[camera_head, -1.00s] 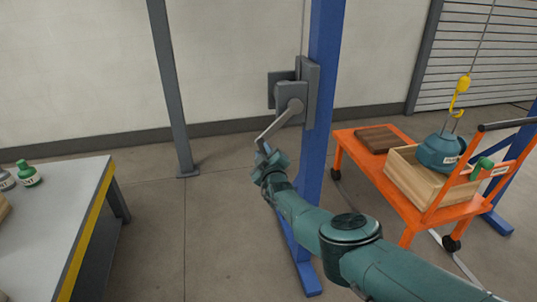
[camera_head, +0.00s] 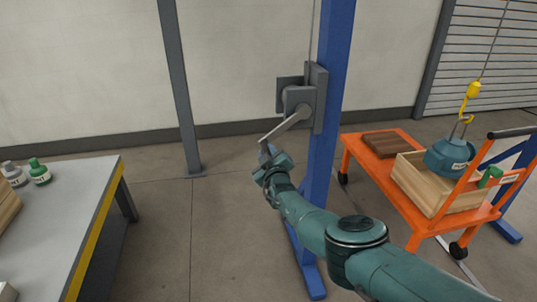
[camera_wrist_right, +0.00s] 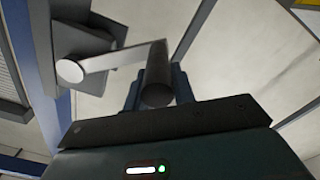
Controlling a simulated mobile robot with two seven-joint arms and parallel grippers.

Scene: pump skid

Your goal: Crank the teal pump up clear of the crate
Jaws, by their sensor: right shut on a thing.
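The teal pump (camera_head: 450,157) hangs from a yellow hook (camera_head: 467,118) on a cable, at the upper part of the wooden crate (camera_head: 418,188). The crate's side and the cart frame hide its lower edge, so I cannot tell whether it touches the crate. The grey winch (camera_head: 299,98) is on the blue post, its crank arm (camera_head: 287,127) slanting down to the left. My right gripper (camera_head: 268,155) is shut on the crank handle at the arm's lower end; the handle (camera_wrist_right: 158,78) also shows between the fingers in the right wrist view. My left gripper is out of view.
The orange cart (camera_head: 375,180) carries the crate and a dark brown board (camera_head: 387,143). The blue post (camera_head: 333,110) stands just right of my right gripper. A grey table (camera_head: 75,215) with bottles is at the left. Open floor lies between.

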